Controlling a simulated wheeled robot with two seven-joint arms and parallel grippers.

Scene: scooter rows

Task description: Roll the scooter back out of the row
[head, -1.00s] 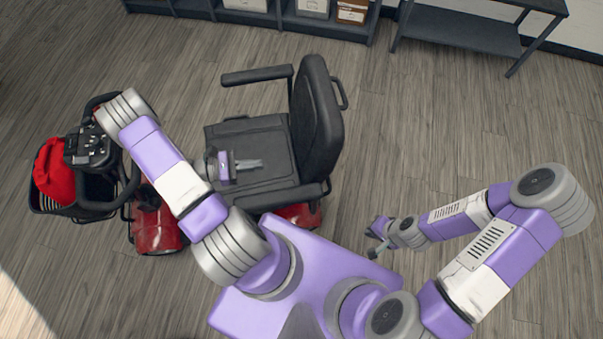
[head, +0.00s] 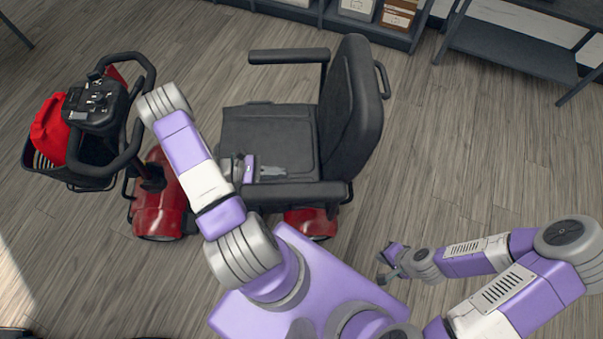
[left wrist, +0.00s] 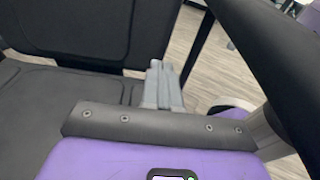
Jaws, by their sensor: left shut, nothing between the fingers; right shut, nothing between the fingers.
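The red mobility scooter (head: 160,205) stands side-on before me in the head view, its handlebars and basket to the left and its black seat (head: 262,140) and backrest (head: 352,100) to the right. My left gripper (head: 284,172) is shut and empty, over the near side of the seat by the near armrest (head: 300,193). In the left wrist view its shut fingers (left wrist: 160,85) show in front of the dark seat and backrest; I cannot tell whether they touch it. My right gripper (head: 385,268) is shut and empty, low to the right of my base, apart from the scooter.
A red item (head: 49,130) lies in the scooter's front basket (head: 85,178). A shelf with boxes (head: 375,18) stands at the back, and a dark metal rack (head: 510,60) at the back right. The wooden floor right of the scooter is clear.

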